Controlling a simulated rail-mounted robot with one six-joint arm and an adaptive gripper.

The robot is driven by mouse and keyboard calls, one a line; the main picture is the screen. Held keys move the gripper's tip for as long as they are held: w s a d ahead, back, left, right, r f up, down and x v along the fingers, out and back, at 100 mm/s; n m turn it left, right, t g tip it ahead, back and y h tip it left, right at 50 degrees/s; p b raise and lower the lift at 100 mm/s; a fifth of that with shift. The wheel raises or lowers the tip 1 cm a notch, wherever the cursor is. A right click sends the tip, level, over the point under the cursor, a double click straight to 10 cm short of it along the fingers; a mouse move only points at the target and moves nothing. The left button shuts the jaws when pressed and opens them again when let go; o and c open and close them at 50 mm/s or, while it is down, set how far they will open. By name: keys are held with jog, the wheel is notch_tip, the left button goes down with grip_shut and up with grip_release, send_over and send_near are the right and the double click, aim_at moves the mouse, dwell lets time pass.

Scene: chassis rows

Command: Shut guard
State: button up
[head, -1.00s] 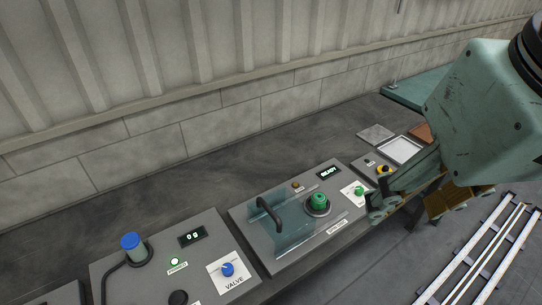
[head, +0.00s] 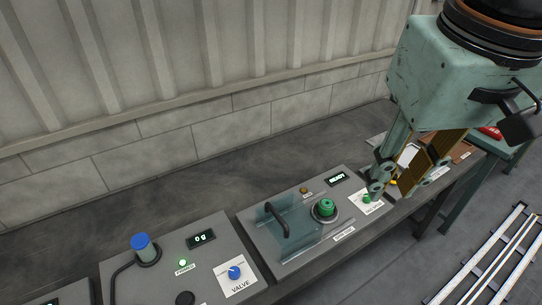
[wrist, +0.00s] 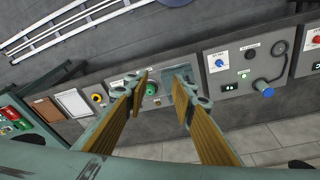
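The guard (head: 290,232) is a clear bluish sheet with a black bar handle (head: 277,218), on a grey panel in the head view. It sits left of a green round part (head: 325,207), which is uncovered. In the wrist view the guard (wrist: 181,84) shows partly behind my right fingertip, and the green part (wrist: 152,89) shows between the fingers. My gripper (head: 392,190) is open and empty, above the right end of the panel and to the right of the guard, not touching it. Its spread fingers also fill the wrist view (wrist: 160,94).
A READY display (head: 338,179) and a small green knob (head: 367,199) are on the same panel. Left is a valve panel with a blue knob (head: 234,272) and a blue-capped post (head: 141,242). A wall stands behind the bench. A rail (head: 500,260) lies right.

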jog(key=w+a+n+g+p, duration=0.15)
jog(key=w+a, duration=0.25)
jog(key=w, duration=0.5)
jog(key=n+g+h+p, duration=0.2)
jog(key=g+h+p, duration=0.1)
jog(key=p, duration=0.1)
send_over(275, 212)
notch_tip(275, 212, down, 12)
jog(key=w+a+f+p, duration=0.1)
jog(key=a+f, duration=0.1)
jog(key=f, duration=0.2)
jog(key=w+a+f+n, duration=0.1)
jog(key=w+a+f, duration=0.1)
jog(key=a+f, duration=0.1)
jog(key=shift+w+a+f+g+h+p, duration=0.2)
jog(key=shift+w+f+g+h+p, duration=0.1)
jog(key=shift+f+g+h+p, duration=0.15)
jog(key=shift+d+f, duration=0.1)
jog(key=shift+f, duration=0.05)
jog(key=shift+x, duration=6.75)
grip_shut()
